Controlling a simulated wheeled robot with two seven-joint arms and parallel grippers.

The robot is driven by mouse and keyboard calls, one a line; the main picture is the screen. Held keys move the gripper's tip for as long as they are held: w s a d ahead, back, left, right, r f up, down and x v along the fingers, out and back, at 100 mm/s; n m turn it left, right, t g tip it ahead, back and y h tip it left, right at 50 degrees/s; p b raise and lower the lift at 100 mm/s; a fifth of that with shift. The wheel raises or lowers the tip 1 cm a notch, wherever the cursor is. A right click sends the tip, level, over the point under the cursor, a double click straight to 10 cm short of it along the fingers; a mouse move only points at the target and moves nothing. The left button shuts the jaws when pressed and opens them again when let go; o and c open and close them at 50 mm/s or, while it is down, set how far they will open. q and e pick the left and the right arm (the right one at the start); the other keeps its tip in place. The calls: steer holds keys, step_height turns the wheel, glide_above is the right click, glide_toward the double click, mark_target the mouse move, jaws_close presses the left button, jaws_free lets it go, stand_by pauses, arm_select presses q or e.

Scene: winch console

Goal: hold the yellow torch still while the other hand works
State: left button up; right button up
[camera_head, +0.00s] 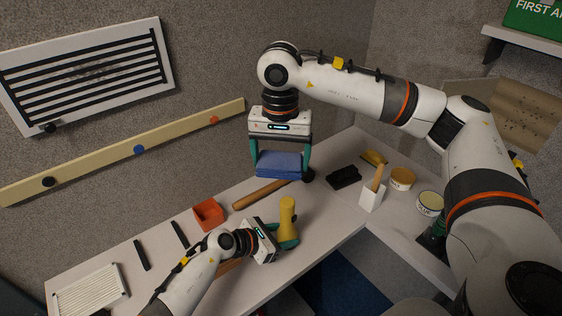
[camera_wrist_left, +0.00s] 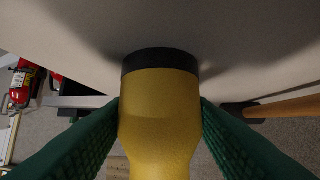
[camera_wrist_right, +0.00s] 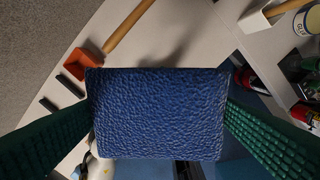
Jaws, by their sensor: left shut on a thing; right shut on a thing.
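The yellow torch (camera_head: 287,215) stands roughly upright at the front of the console top in the head view. My left gripper (camera_head: 283,238) is shut on it. In the left wrist view, the yellow torch body (camera_wrist_left: 160,115) with its black end band (camera_wrist_left: 160,60) sits between both green fingers. My right gripper (camera_head: 280,174) is shut on a blue textured block (camera_head: 280,163) beyond the torch. In the right wrist view the blue block (camera_wrist_right: 158,112) fills the space between the green fingers and hides what lies behind it.
An orange open box (camera_head: 208,214) and a wooden rod (camera_head: 260,194) lie left of the torch. A white holder with a wooden handle (camera_head: 371,198), a black object (camera_head: 343,177) and tins (camera_head: 402,179) stand to the right. A slatted panel (camera_head: 92,292) lies at the near left.

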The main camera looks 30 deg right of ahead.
arm_select(q)
steer(key=shift+a+f, duration=0.1)
steer(key=shift+f, duration=0.05)
steer(key=o, duration=0.8)
steer(key=shift+o, duration=0.2)
steer(key=v, duration=1.1)
steer(key=shift+a, duration=0.35)
steer(key=shift+r, duration=0.3)
